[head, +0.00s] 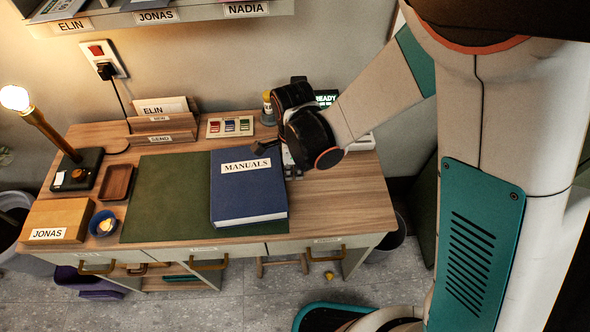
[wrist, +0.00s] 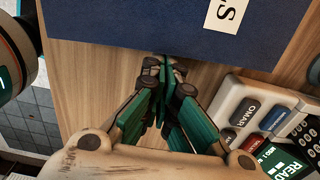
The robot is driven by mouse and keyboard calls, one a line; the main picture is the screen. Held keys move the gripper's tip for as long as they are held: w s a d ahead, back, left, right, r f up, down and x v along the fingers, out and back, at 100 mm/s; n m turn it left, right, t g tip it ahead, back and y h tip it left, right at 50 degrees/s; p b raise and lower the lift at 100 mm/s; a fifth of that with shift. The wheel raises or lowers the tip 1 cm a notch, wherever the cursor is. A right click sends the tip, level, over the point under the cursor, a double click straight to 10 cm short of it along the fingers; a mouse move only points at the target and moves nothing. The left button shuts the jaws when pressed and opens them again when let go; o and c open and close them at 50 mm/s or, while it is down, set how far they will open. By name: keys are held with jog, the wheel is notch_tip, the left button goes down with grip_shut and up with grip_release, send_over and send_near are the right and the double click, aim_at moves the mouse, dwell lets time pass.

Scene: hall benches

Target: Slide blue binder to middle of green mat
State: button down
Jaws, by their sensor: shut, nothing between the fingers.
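The blue binder (head: 248,190), labelled MANUALS, lies flat on the right part of the green mat (head: 165,195). Its right edge reaches about the mat's right edge. In the wrist view the binder (wrist: 150,25) spans the top. My gripper (wrist: 166,68) is shut and empty, with its fingertips close to the binder's edge over bare wood. I cannot tell if they touch it. In the head view my gripper (head: 268,147) is by the binder's upper right corner, and my arm partly hides it.
A lamp (head: 75,170), brown tray (head: 116,182), JONAS box (head: 58,220) and blue bowl (head: 103,223) stand left of the mat. A letter rack (head: 160,130) and colour card panel (head: 230,127) are behind. A device with labelled keys (wrist: 265,120) sits beside my gripper. The mat's left half is clear.

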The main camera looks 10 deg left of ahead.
aim_at(247, 176)
jog(key=s+a, duration=0.1)
jog(key=a, duration=0.3)
jog(key=s+a, duration=0.1)
jog(key=a, duration=0.3)
jog(key=s+a, duration=0.1)
jog(key=a, duration=0.3)
jog(key=shift+b, duration=0.4)
